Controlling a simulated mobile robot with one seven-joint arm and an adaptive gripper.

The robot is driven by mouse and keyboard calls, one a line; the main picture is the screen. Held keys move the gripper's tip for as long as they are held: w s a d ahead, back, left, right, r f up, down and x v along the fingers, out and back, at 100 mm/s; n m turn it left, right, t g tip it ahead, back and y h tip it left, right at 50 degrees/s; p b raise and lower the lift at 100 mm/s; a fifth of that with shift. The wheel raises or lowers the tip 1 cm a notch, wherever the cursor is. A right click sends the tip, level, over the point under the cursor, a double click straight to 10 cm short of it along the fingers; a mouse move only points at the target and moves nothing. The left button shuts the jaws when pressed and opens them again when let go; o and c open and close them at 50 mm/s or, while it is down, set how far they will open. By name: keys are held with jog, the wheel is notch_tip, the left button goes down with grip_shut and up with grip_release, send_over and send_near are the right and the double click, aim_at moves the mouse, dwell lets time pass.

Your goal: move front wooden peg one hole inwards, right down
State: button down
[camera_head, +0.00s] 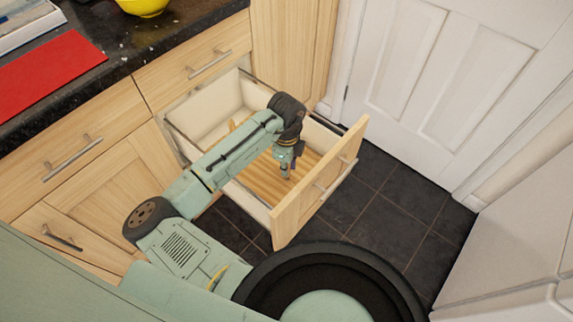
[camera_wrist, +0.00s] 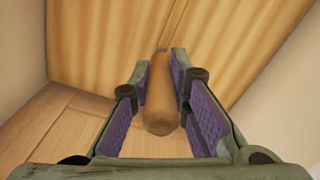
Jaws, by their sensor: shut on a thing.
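The wooden peg (camera_wrist: 160,100) is a rounded brown rod. It lies between the fingers of my gripper (camera_wrist: 161,75) in the wrist view, its near end toward the camera. My gripper is shut on it. In the head view my gripper (camera_head: 287,172) points down inside the open drawer (camera_head: 262,213), above its wooden floor. The peg cannot be made out there. A ribbed wooden surface (camera_wrist: 110,40) lies beyond the peg in the wrist view. No hole can be made out, and I cannot tell whether the peg's far end touches that surface.
The drawer's front panel (camera_head: 318,185) and side walls stand close around my gripper. My arm hides part of the drawer. A dark countertop (camera_head: 120,62) with a red board (camera_head: 50,72) and a yellow bowl (camera_head: 142,6) is at upper left. A white door (camera_head: 445,75) stands behind.

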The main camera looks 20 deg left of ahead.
jog(key=shift+f+b, duration=0.75)
jog(key=shift+f, duration=0.45)
jog(key=c, duration=1.4)
grip_release()
jog(key=shift+c, duration=0.2)
jog(key=shift+r, duration=0.1)
notch_tip(320, 180, up, 12)
